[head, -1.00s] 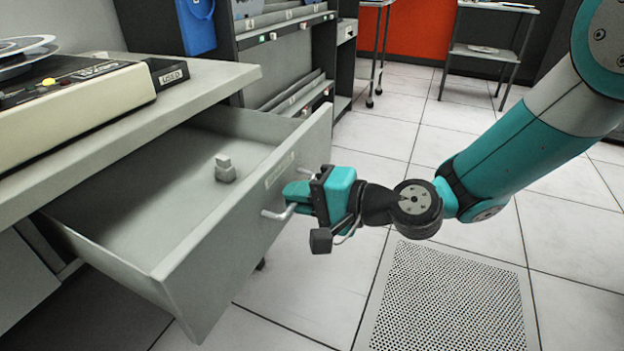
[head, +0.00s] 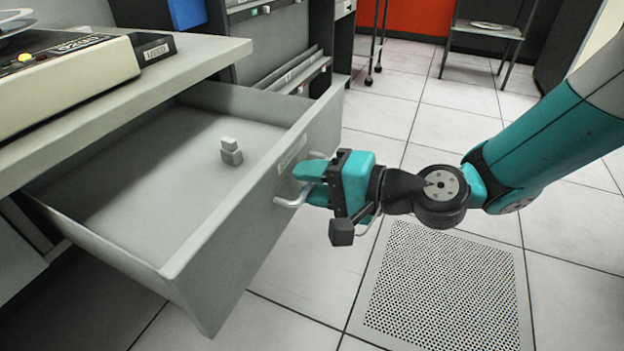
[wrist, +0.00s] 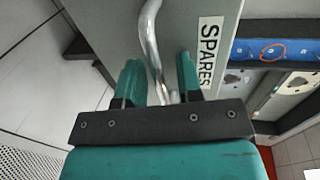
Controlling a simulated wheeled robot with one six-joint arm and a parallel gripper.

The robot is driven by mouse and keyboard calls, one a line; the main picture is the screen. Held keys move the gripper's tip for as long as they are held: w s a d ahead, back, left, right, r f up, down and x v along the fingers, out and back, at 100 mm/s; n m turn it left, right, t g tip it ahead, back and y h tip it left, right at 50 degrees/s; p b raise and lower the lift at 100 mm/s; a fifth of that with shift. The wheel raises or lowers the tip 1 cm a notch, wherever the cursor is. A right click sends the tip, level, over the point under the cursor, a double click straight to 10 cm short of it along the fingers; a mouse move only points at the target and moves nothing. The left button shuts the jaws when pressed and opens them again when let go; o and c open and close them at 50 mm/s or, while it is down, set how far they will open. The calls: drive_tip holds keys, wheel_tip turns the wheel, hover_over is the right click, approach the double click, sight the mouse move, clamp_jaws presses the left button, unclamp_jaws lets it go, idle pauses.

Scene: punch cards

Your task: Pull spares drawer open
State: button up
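The spares drawer (head: 215,255) is a grey drawer pulled well out from under the desk, its inside in plain view. A white label reading SPARES (wrist: 210,50) is on its front in the wrist view. The bent metal handle (head: 292,199) sticks out from the front, and it also shows in the wrist view (wrist: 149,35). My gripper (head: 312,181) is at the handle with its teal fingers parted. In the wrist view its fingers (wrist: 160,80) stand on either side of the handle, with a gap on the right-hand side.
Small grey blocks (head: 231,153) are in the drawer. The desk top (head: 200,62) above bears a cream machine (head: 75,78). A rack (head: 285,45) stands behind the drawer. A perforated floor panel (head: 445,285) lies at right, and the tiled floor around it is clear.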

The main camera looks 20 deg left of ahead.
idle(0.3)
drive_tip(key=p+v, duration=0.1)
drive_tip(key=v, duration=1.6)
drive_tip(key=shift+d+p, duration=0.2)
drive_tip(key=shift+p, duration=0.1)
drive_tip(key=shift+r, duration=0.1)
drive_tip(key=s+d+r+n+g+h+p, duration=0.1)
drive_tip(key=s+d+r+n+h, duration=0.25)
drive_tip(key=s+d+h, duration=0.25)
drive_tip(key=s+d+r+n+h, duration=0.3)
drive_tip(key=s+d+n+h, duration=0.1)
drive_tip(key=s+d+h, duration=0.15)
wheel_tip(320, 180, up, 30)
drive_tip(key=p, duration=3)
drive_tip(key=shift+a+f, duration=0.15)
drive_tip(key=shift+a, duration=0.1)
